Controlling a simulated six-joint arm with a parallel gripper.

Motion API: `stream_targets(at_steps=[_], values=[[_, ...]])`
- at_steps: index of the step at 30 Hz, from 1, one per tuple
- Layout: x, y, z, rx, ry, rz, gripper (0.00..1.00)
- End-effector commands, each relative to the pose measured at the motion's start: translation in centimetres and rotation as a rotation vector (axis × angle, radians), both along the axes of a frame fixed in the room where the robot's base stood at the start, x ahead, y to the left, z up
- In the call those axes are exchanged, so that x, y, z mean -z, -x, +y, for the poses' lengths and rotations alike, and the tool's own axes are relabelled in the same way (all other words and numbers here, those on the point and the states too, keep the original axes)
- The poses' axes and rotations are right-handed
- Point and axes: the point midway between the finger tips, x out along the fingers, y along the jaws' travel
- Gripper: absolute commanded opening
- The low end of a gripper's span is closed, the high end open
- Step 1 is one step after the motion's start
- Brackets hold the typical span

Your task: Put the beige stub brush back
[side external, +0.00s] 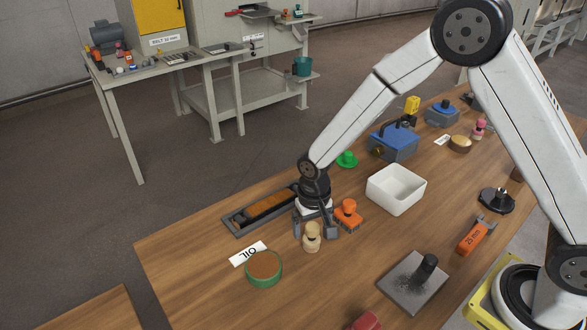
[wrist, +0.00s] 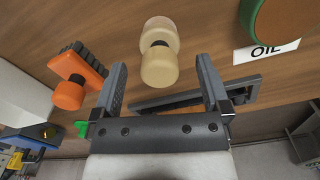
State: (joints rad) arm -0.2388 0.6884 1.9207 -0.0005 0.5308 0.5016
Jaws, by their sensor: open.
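The beige stub brush (side external: 312,237) stands on the wooden table near its left part. In the wrist view, the beige stub brush (wrist: 159,70) shows its round knob, at the top middle. My gripper (side external: 314,226) is open just behind and above it. In the wrist view, the fingers of my gripper (wrist: 162,66) are spread to either side of the brush, with gaps visible on both sides. A dark grey tray (side external: 237,226) with a brown insert lies behind the gripper, partly hidden by it.
An orange brush (side external: 348,213) is close to the right of my gripper. A green-rimmed round dish (side external: 263,282) and an OIL label (side external: 248,253) lie to the left. A white bin (side external: 396,190) and a grey plate with a black knob (side external: 412,285) stand to the right.

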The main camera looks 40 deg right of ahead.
Motion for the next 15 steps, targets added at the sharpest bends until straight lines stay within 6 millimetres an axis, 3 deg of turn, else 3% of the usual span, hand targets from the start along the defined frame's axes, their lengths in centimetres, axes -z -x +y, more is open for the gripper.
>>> stream_targets(at_steps=[15], values=[[-7.1, 0.0, 0.0, 0.000, 0.000, -0.002, 0.97]])
